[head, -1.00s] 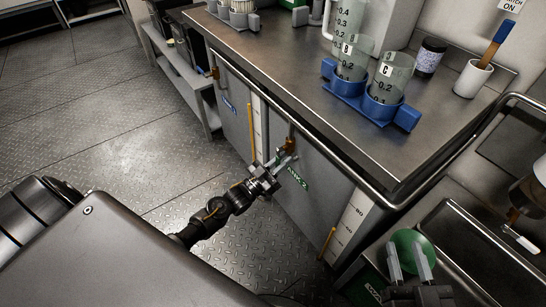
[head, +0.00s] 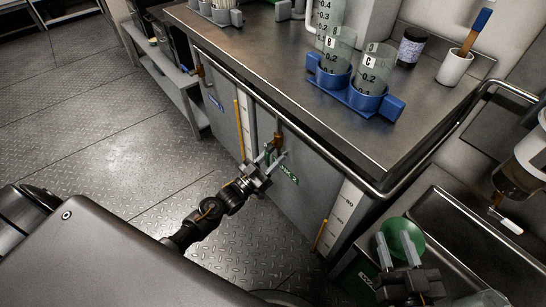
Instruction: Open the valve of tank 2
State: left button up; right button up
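Tank 2 is a grey cabinet-like tank (head: 310,202) under the counter, with a green label (head: 288,175) partly hidden by my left gripper. A small brown-orange valve (head: 278,140) sits at its top edge, below the counter rail. My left gripper (head: 272,157) is right at the valve, its fingers apart just below it. I cannot tell whether they touch it. My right gripper (head: 396,246) is at the lower right, fingers apart and empty, in front of a round green thing (head: 402,236).
A metal rail (head: 320,150) runs along the counter edge above the valve. Blue-held beakers (head: 343,95) stand on the counter. Another tank with a blue label (head: 216,103) and its own valve (head: 199,70) is to the left. A sink (head: 470,240) is at the right. Floor at left is clear.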

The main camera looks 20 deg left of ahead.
pick_arm(q)
jog(key=v, duration=1)
jog(key=shift+s+f, duration=0.2)
jog(key=shift+s, duration=0.15)
pick_arm(e)
jog(key=shift+w+d+f+g+h, duration=0.1)
jog(key=shift+d+f+g+h, duration=0.25)
jog(key=shift+f, duration=0.25)
